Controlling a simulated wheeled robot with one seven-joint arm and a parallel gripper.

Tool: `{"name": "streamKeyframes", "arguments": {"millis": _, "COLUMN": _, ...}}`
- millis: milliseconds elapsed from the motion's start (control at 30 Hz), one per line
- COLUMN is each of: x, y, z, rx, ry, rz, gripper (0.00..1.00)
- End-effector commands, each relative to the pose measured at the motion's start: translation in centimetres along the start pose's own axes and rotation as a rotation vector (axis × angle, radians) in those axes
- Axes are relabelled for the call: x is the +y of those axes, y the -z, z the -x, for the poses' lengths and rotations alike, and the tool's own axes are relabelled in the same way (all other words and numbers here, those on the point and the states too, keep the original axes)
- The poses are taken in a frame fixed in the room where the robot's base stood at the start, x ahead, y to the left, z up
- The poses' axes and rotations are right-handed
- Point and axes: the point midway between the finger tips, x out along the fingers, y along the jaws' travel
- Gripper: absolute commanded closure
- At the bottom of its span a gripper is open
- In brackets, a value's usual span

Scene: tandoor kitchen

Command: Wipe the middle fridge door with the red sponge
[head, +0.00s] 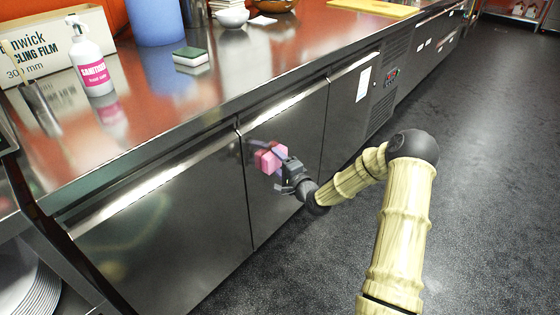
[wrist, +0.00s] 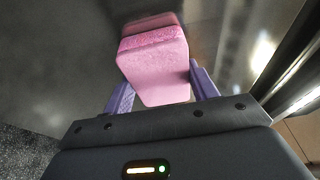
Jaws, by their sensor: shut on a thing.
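The red sponge (head: 268,159), pinkish in colour, is at the middle fridge door (head: 302,125), in the upper left part of its steel face. My gripper (head: 277,163) is shut on it. In the wrist view the sponge (wrist: 155,70) sits between the two purple fingers of my gripper (wrist: 160,84), its far end facing the door (wrist: 70,60). Its pink reflection meets that end, so it is touching the door or very close; I cannot tell which. The door is closed.
A green and white sponge (head: 191,57), a sanitiser bottle (head: 92,62), a cling film box (head: 50,45) and a blue container (head: 153,20) stand on the steel counter (head: 235,85). The left door (head: 165,225) is closed. The dark floor (head: 480,130) to the right is clear.

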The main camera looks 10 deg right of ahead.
Motion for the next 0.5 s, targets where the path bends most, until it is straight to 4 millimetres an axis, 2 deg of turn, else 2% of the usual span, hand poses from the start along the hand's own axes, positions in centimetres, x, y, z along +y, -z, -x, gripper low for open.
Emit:
{"name": "streamKeyframes", "arguments": {"millis": 33, "x": -0.1, "y": -0.6, "z": -0.2, "rx": -0.013, "ry": 0.002, "rz": -0.001, "gripper": 0.60}}
{"name": "streamKeyframes", "arguments": {"millis": 233, "x": -0.2, "y": -1.1, "z": -0.1, "rx": -0.017, "ry": 0.003, "rz": -0.003, "gripper": 0.60}}
{"name": "streamKeyframes", "arguments": {"millis": 500, "x": -0.2, "y": -3.2, "z": 0.5, "rx": -0.022, "ry": 0.002, "rz": -0.004, "gripper": 0.60}}
